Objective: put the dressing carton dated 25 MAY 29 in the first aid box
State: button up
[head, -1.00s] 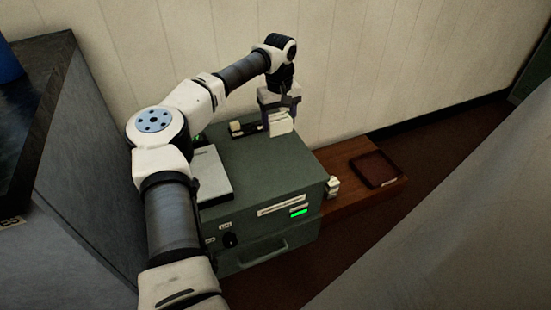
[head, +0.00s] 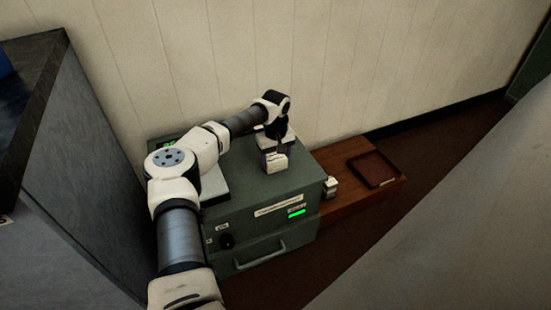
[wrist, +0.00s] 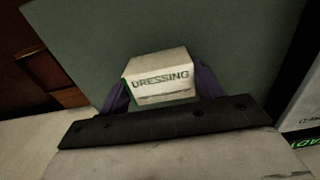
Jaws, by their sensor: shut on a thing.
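A white carton marked DRESSING (wrist: 160,78) is between the purple fingers of my gripper (wrist: 158,95) in the wrist view. A second line of print below that word is too small to read, so its date cannot be told. In the head view my gripper (head: 274,150) is shut on this carton (head: 276,162), over the top of the green cabinet (head: 300,181). Whether the carton touches the cabinet top cannot be told. I cannot make out which thing is the first aid box.
The cabinet has a drawer handle (head: 262,256), a dark knob (head: 227,241) and a lit green display (head: 296,212). A small white carton stack (head: 330,187) stands beside it on a wooden surface (head: 345,210), with a brown tray (head: 372,168) farther right. A wall is behind.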

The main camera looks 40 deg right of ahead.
jog(key=shift+r, duration=0.1)
jog(key=o, duration=1)
